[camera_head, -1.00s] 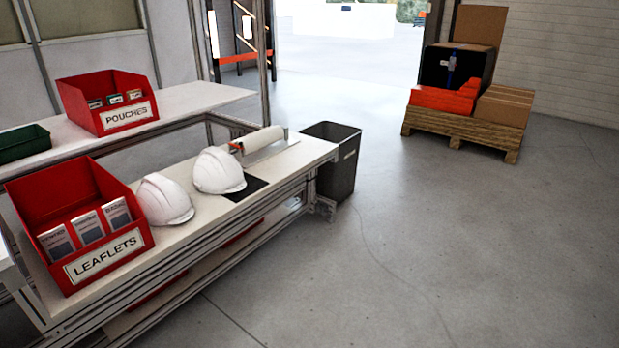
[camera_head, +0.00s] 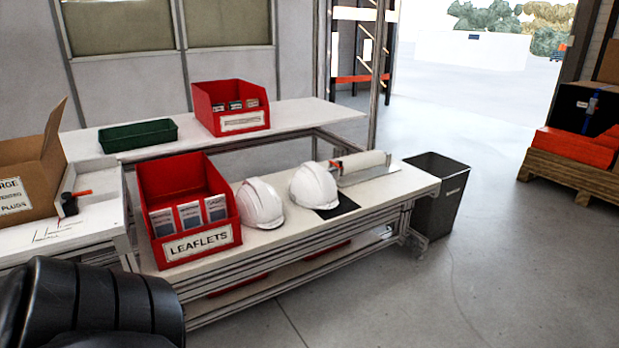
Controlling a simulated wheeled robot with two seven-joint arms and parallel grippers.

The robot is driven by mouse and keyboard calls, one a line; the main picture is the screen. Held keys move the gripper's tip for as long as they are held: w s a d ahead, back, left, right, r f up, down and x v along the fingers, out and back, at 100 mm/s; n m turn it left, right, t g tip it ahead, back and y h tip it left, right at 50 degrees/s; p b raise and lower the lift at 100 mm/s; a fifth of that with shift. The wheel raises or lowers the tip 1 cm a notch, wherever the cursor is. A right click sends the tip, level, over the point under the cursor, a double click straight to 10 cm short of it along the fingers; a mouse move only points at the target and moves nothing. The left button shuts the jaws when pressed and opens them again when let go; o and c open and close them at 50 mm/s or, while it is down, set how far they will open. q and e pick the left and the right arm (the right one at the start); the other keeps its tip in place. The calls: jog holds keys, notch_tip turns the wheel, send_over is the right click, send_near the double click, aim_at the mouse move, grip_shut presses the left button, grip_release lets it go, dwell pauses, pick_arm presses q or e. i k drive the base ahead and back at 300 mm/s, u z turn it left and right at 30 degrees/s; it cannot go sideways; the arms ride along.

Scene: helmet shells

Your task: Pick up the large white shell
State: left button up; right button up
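Two white helmet shells stand on the near bench, to the right of the red leaflets bin. One white shell (camera_head: 260,204) is next to the bin. The other white shell (camera_head: 313,186) is further right, at the edge of a black mat (camera_head: 338,208). They look close in size, and I cannot tell for sure which is the large one. A black arm part of mine fills the lower left corner. Neither gripper is in view, and nothing is touching the shells.
The red leaflets bin (camera_head: 187,212) stands left of the shells. A roll (camera_head: 362,161) lies behind them. A dark waste bin (camera_head: 438,192) is at the bench's right end. An open cardboard box (camera_head: 30,180) is at left.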

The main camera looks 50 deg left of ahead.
aim_at(312, 187)
jog(key=u, duration=0.45)
jog(key=i, duration=2.45)
jog(key=u, duration=1.7)
jog(key=i, duration=1.15)
jog(key=u, duration=1.65)
jog(key=i, duration=0.2)
jog(key=u, duration=0.05)
